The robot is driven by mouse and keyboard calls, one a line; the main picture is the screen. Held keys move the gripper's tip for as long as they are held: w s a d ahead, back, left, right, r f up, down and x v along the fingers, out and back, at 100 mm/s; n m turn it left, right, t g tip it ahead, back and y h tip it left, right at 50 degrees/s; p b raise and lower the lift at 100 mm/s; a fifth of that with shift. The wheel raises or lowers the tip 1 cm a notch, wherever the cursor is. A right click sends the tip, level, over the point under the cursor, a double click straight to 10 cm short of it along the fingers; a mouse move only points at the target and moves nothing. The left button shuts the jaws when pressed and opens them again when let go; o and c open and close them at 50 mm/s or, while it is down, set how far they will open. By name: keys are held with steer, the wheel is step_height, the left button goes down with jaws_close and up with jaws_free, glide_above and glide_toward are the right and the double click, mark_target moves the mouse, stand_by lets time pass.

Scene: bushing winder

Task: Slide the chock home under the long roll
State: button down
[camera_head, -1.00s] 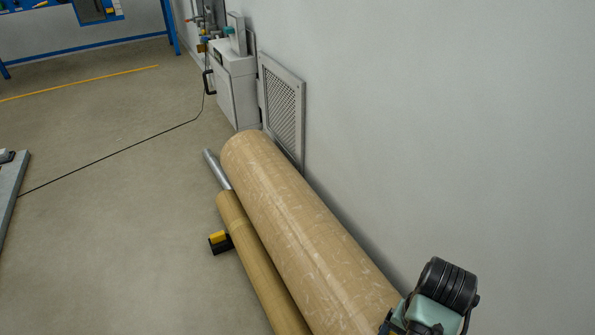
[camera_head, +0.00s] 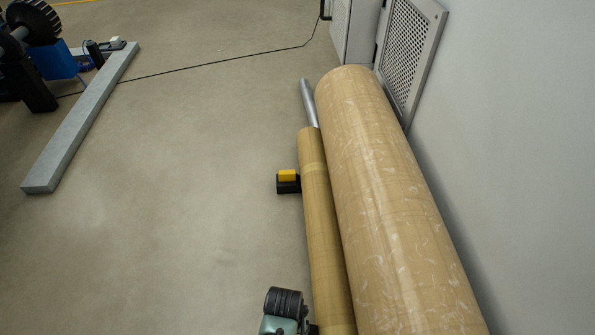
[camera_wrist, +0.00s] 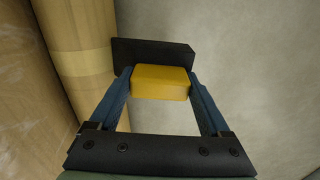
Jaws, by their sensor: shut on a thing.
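My gripper (camera_wrist: 161,82) is shut on the yellow block on top of a black chock (camera_wrist: 150,52) in the wrist view. The chock is on the side of the slim brown roll (camera_wrist: 78,65). Its black end is at or very near the roll's edge; I cannot tell whether it touches. In the head view the slim roll (camera_head: 322,230) lies along the thick roll, with a metal core (camera_head: 309,103) sticking out at its far end. My wrist shows at the bottom edge there, hiding the fingers and the held chock.
Another black chock with a yellow block (camera_head: 287,181) stands against the slim roll farther away. The thick brown roll (camera_head: 395,210) lies by the wall at the right. A grey beam (camera_head: 85,115) and a cable are at the left. The floor between is clear.

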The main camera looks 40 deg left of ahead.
steer(key=shift+s+a+f+n, duration=0.1)
steer(key=shift+s+f+n, duration=0.1)
steer(key=shift+f, duration=0.4)
steer(key=shift+s+a+f+n, duration=0.1)
steer(key=shift+f+n, duration=0.1)
steer(key=shift+f, duration=0.4)
steer(key=shift+d+r, duration=0.1)
steer(key=shift+r, duration=0.1)
steer(key=shift+f+b, duration=1.75)
steer(key=shift+f, duration=1.25)
steer(key=shift+w+d, duration=1.05)
steer(key=shift+w, duration=0.2)
jaws_free()
steer(key=shift+d, duration=0.1)
step_height(320, 180, up, 13)
steer(key=p, duration=1)
